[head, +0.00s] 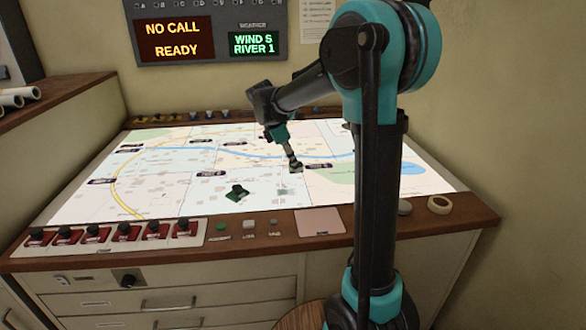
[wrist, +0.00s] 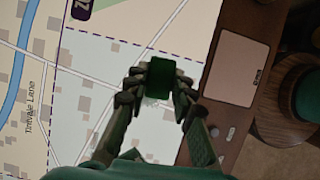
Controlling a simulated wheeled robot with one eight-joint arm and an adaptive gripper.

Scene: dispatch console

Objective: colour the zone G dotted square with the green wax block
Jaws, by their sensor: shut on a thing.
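My gripper (head: 295,166) is over the lit map, towards its front right part. In the wrist view my gripper (wrist: 158,98) is shut on the green wax block (wrist: 172,78), a dark green square-faced piece between the fingertips. The block cannot be made out clearly in the head view. A faint patch of hatching (head: 285,191) lies on the map near the gripper, and it shows just under the fingers in the wrist view (wrist: 154,103). Whether it is the dotted square of zone G, and its outline, I cannot tell. Whether the block touches the map is unclear.
A small dark green object (head: 237,192) stands on the map left of my gripper. A pink pad (head: 320,222) lies on the wooden front edge, with small buttons beside it. Red switches (head: 95,235) line the front left. A tape roll (head: 439,204) lies at the right.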

